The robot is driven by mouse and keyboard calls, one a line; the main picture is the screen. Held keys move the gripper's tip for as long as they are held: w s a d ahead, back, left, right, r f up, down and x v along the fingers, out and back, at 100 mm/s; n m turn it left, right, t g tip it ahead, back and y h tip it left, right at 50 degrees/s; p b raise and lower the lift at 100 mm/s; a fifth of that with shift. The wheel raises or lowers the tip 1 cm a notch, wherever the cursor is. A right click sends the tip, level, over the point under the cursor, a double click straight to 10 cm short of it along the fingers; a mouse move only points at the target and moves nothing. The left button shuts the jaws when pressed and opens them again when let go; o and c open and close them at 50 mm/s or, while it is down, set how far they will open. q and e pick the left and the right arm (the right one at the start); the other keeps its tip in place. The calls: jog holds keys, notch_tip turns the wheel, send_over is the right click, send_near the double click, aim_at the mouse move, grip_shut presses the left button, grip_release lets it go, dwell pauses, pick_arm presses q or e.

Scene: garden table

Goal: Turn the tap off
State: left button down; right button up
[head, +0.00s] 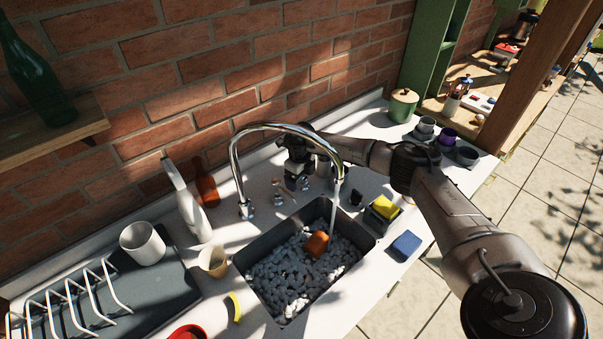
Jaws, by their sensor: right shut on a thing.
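The chrome tap (236,165) rises behind the sink, and its tall curved spout reaches over the basin. A stream of water (333,212) falls from the spout's end. My right gripper (292,187) points down behind the sink, under the arch of the spout. It is shut on what looks like the tap's small chrome handle; the fingers hide most of the contact. The sink (371,238) holds whitish foam and an orange cup (316,244) lying in it. My left gripper is out of view.
A white bottle (188,205) and a brown bottle (207,188) stand left of the tap. A paper-coloured cup (214,262), dish rack (75,300) and white mug (142,243) are further left. Yellow sponge (385,206) and blue sponge (406,244) lie right of the sink. A brick wall (230,70) closes the back.

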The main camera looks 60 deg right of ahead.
jog(key=shift+w+r+m+p, duration=0.2)
jog(key=shift+m+p, duration=0.35)
jog(key=shift+m, duration=0.45)
jog(key=shift+f+m, duration=0.1)
jog(key=shift+m, duration=0.2)
jog(key=o, duration=0.6)
jog(key=shift+w, duration=0.1)
jog(key=shift+o, duration=0.2)
